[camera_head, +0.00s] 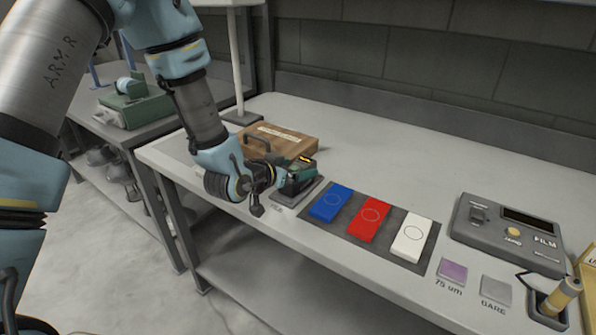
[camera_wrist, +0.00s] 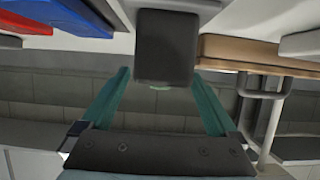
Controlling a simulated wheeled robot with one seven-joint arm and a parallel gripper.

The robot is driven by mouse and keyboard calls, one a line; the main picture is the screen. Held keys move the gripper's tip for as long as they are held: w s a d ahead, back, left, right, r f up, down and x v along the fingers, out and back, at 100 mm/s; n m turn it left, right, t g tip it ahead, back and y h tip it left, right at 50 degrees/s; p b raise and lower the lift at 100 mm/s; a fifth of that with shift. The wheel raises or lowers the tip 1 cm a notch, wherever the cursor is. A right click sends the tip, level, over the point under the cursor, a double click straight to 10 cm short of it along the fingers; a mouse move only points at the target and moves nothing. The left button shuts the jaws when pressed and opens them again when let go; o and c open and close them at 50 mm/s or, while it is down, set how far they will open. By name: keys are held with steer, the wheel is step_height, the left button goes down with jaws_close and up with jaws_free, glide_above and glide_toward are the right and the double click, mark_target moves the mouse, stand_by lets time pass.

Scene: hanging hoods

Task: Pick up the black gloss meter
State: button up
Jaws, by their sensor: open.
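The black gloss meter (camera_head: 307,159) stands on a dark pad (camera_head: 301,193) near the bench's front edge, left of the coloured panels. A small orange display shows on its top, and my gripper hides part of it. My gripper (camera_head: 295,178) is at the meter with its teal fingers low over the bench. In the wrist view the dark block of the meter (camera_wrist: 164,45) lies between the tips of my two spread teal fingers (camera_wrist: 161,75).
A wooden case (camera_head: 290,138) with a handle stands close behind my gripper. Blue (camera_head: 331,203), red (camera_head: 369,219) and white (camera_head: 411,237) panels lie on a dark mat to the right. A grey film gauge (camera_head: 508,232) sits further right. The bench behind the panels is clear.

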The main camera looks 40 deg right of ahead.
steer(key=shift+w+d+f, duration=0.2)
steer(key=shift+d+f, duration=0.1)
steer(key=shift+d, duration=0.3)
steer(key=shift+c, duration=0.3)
jaws_close()
